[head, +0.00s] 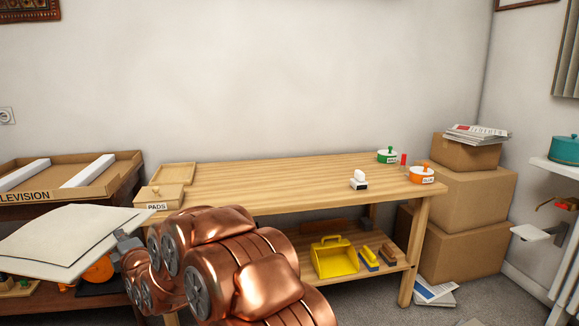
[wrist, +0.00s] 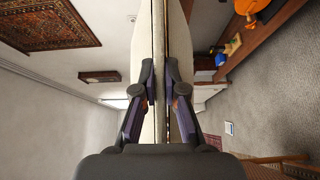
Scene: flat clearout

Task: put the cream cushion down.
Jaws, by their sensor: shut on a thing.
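The cream cushion (head: 70,238) is a flat, pale slab at the left of the head view, held out in the air and slightly tilted. My gripper (head: 124,240) is shut on its right edge. In the wrist view the cushion (wrist: 146,38) shows edge-on, with a dark seam along it, and the two fingers (wrist: 160,78) press on it from both sides. In the head view the cushion hides part of the low shelf and the things behind it.
The wooden workbench (head: 265,182) has a broad clear top. A PADS box (head: 160,196) and a shallow tray (head: 173,174) are at its left end; a white stamp-like thing (head: 359,180), green tin (head: 387,156) and orange tin (head: 422,175) at its right. A TELEVISION carton (head: 100,190) stands left.

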